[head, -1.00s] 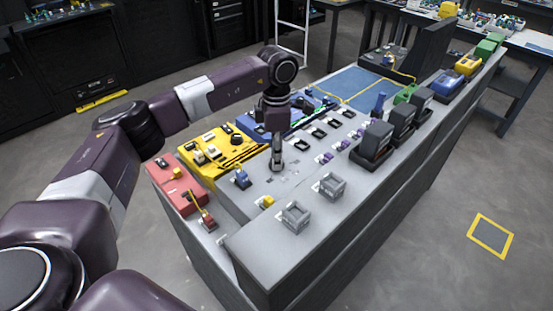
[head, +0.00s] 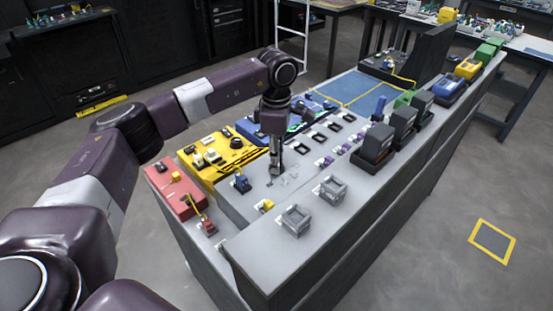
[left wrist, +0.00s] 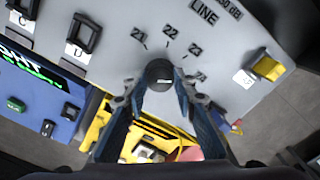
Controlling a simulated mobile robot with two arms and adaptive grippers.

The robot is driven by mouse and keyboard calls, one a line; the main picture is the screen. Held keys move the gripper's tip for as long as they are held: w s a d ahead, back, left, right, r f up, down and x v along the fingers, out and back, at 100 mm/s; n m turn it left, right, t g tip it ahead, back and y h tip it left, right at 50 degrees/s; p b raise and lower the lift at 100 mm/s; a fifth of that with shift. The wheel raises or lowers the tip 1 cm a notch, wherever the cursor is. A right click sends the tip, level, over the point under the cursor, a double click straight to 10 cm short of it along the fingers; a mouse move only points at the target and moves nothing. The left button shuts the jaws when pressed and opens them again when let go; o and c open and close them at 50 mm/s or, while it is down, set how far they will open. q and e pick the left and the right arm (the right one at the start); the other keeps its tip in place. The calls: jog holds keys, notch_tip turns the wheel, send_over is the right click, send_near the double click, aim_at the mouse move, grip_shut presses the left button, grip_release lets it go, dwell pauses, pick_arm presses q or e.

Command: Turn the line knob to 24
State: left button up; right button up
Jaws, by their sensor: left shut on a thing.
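The line knob (left wrist: 158,74) is a dark round knob on the grey panel, under the printed word LINE (left wrist: 203,12). The numbers 21, 22 and 23 fan around it, with a partly covered number, likely 24, at the right beside a fingertip. A small pale mark shows on the knob's face; I cannot tell which number it points to. My left gripper (left wrist: 158,88) is shut on the knob, one finger on each side. In the head view my left gripper (head: 273,178) points down at the grey panel and hides the knob. My right gripper is not in view.
A yellow connector (left wrist: 268,68) sits on the panel to the right. Grey holders (head: 296,220), a yellow tray (head: 215,158) and a red tray (head: 176,190) surround the work area on the bench.

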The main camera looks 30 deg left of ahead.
pick_arm(q)
jog(key=o, duration=1.2)
jog(key=shift+r, duration=0.1)
jog(key=shift+c, duration=0.2)
notch_tip(320, 180, up, 12)
